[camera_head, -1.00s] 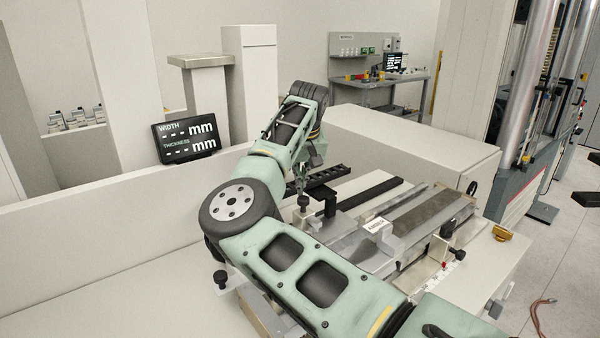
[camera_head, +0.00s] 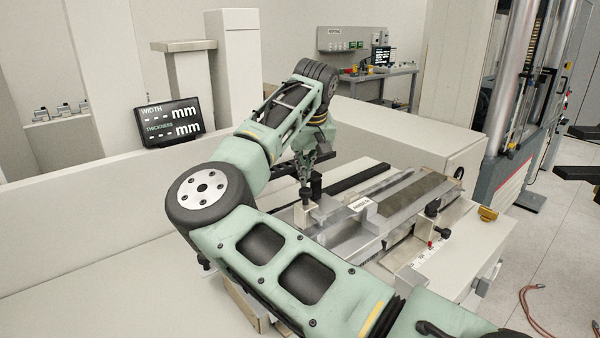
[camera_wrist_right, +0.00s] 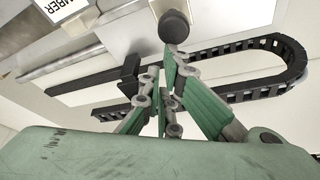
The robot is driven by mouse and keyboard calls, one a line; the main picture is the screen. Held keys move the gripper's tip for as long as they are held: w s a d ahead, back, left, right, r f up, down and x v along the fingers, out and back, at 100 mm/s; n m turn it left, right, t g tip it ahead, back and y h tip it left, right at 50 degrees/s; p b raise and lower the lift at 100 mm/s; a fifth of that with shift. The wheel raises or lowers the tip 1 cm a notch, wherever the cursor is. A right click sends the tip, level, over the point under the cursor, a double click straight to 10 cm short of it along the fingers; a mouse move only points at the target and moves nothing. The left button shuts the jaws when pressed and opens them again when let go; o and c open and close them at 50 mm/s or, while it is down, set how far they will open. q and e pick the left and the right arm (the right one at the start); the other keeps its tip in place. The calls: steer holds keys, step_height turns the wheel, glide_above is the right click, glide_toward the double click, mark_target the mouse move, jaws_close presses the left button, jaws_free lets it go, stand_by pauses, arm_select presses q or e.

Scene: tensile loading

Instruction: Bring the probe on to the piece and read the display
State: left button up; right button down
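The display (camera_head: 172,122) stands at the left in the head view; its WIDTH and THICKNESS lines show dashes before "mm". The measuring fixture (camera_head: 410,205) has a labelled metal block (camera_head: 363,204) and a long grey flat bar. I cannot make out which part is the probe tip. My right gripper (camera_head: 305,168) points down at a black knob (camera_head: 306,193) at the fixture's left end. In the right wrist view its fingers (camera_wrist_right: 170,62) look closed together, with their tips beside the knob (camera_wrist_right: 174,26); contact is hard to tell. My left gripper is not in view.
A dark post (camera_head: 317,183) stands close to the knob. A black cable chain (camera_wrist_right: 270,75) curves behind the fingers. A testing machine (camera_head: 525,100) stands at the right, and a workbench (camera_head: 375,75) at the back. The bench top at left front is clear.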

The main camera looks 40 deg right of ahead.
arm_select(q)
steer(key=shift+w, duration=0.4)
arm_select(e)
steer(key=v, duration=1.1)
steer(key=shift+w+r, duration=0.2)
steer(key=shift+w, duration=0.1)
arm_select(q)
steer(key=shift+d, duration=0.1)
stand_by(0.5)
